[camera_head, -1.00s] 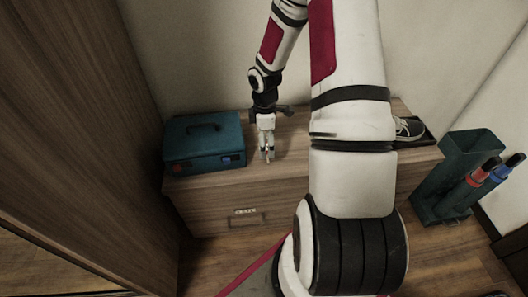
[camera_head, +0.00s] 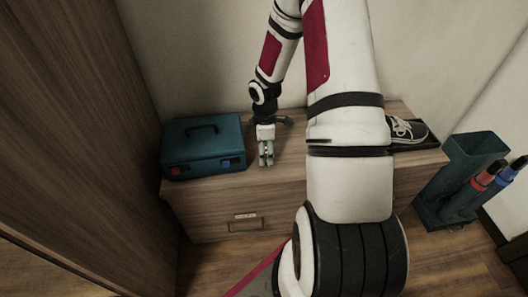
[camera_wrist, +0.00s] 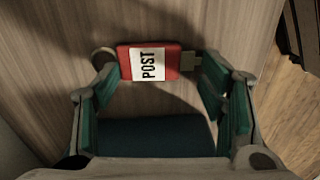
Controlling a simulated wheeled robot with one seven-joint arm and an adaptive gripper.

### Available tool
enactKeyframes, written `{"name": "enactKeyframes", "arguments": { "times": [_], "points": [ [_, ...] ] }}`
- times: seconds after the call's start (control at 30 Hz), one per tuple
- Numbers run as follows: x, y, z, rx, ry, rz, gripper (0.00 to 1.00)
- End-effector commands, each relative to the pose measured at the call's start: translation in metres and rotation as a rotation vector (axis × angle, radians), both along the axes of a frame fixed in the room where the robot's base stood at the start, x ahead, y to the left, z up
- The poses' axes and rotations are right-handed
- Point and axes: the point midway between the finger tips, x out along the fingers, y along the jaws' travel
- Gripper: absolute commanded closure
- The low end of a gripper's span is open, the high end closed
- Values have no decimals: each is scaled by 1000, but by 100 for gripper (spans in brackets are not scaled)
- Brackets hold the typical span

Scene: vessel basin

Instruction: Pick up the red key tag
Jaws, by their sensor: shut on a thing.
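The red key tag (camera_wrist: 173,61) with a white "POST" label shows in the wrist view, lying across the gap between my fingertips. A ring (camera_wrist: 103,57) is at its left end and a small metal piece (camera_wrist: 191,62) at its right end. My gripper (camera_wrist: 152,68) is shut on the tag, one finger at each end; it also shows in the head view (camera_head: 266,162), low over the wooden bench (camera_head: 290,165). The tag is too small to make out in the head view. I cannot tell whether it still touches the bench.
A teal box (camera_head: 205,150) with a handle stands close left of my gripper. A teal bin (camera_head: 455,180) with red and blue items stands on the floor right. A wooden panel (camera_head: 80,130) rises at left.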

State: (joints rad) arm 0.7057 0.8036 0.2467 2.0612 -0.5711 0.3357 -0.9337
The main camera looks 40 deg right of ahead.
Motion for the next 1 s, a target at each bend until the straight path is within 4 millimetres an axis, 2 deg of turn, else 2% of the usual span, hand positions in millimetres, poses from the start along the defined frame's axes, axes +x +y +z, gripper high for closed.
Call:
{"name": "enactKeyframes", "arguments": {
  "times": [0.03, 0.33, 0.43, 0.5, 0.7, 0.87, 1.0],
  "points": [
    [-3, 5, -4, 9, 9, 2, 59],
    [-3, 7, -3, 12, 10, 3, 59],
    [-4, 7, 2, 12, 10, 3, 74],
    [-4, 6, 9, 11, 10, 2, 95],
    [-3, 4, 35, 8, 6, 1, 94],
    [-31, 24, 37, 8, 11, 6, 94],
    [-61, 46, 41, 6, 10, 7, 94]
  ]
}}
